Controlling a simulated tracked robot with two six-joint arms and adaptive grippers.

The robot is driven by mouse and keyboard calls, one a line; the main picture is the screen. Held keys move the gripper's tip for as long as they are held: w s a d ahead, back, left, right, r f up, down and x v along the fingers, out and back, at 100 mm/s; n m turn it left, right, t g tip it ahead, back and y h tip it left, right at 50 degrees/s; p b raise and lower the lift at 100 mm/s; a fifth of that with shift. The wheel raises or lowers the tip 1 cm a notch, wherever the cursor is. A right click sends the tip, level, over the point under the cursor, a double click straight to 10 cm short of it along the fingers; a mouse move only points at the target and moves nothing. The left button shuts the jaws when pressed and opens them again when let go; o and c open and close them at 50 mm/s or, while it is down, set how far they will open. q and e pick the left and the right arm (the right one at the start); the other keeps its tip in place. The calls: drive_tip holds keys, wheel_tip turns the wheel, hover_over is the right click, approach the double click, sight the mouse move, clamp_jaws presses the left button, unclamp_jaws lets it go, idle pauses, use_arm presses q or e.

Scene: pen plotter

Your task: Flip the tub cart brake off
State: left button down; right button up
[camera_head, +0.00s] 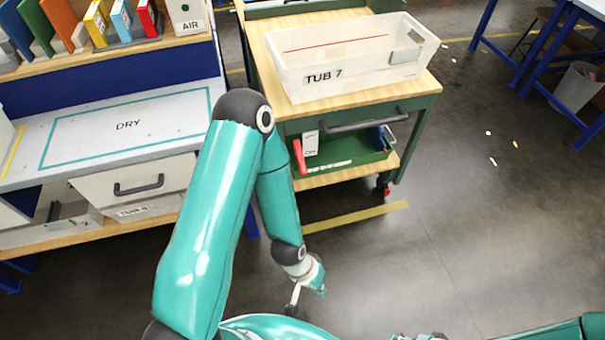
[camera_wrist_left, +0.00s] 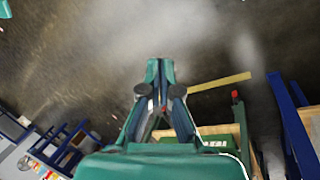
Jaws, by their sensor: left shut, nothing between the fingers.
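The tub cart (camera_head: 425,105) is a green frame with wooden tops, carrying a clear tub marked TUB 7 (camera_head: 350,75). A red brake lever (camera_head: 299,157) stands upright at the left of its front, beside a small white label plate (camera_head: 311,143) whose lettering is too small to read surely. My left gripper (camera_head: 293,300) is low in front of the cart, shut and empty, well apart from the lever. It also shows in the left wrist view (camera_wrist_left: 159,75). A small part of what seems my right gripper (camera_head: 420,337) shows at the bottom edge; its fingers are unclear.
A bench with a DRY mat (camera_head: 125,126), a drawer (camera_head: 135,184) and coloured binders (camera_head: 97,24) stands at left. The cart has a dark handle bar (camera_head: 362,123) and a green tray (camera_head: 345,160).

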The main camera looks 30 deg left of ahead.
use_arm(q)
drive_tip(key=w+a+f+n+t+y+b, duration=0.2)
drive_tip(key=w+a+f+n+t+b, duration=0.3)
drive_tip(key=w, duration=0.6)
drive_tip(key=w+a+f+n+t+y+b, duration=0.25)
drive_tip(key=w+f+n+b, duration=0.25)
drive_tip(key=w+f+n, duration=0.4)
drive_tip(key=w+a+f+n+t+y+b, duration=0.2)
drive_tip(key=w+a+f+n+t+b, duration=0.25)
drive_tip(key=w, duration=0.75)
drive_tip(key=w+a+f+n+t+y+b, duration=0.2)
drive_tip(key=w+a+n+t+y+b, duration=0.2)
drive_tip(key=a+n+y+b, duration=0.6)
drive_tip(key=s+a+r+n+y+b, duration=0.1)
drive_tip(key=s+n+y, duration=0.4)
drive_tip(key=n, duration=1)
drive_tip(key=shift+s+a+y+b, duration=0.15)
drive_tip(key=shift+s+y+b, duration=0.25)
drive_tip(key=shift+y+b, duration=0.35)
drive_tip(key=shift+w, duration=0.1)
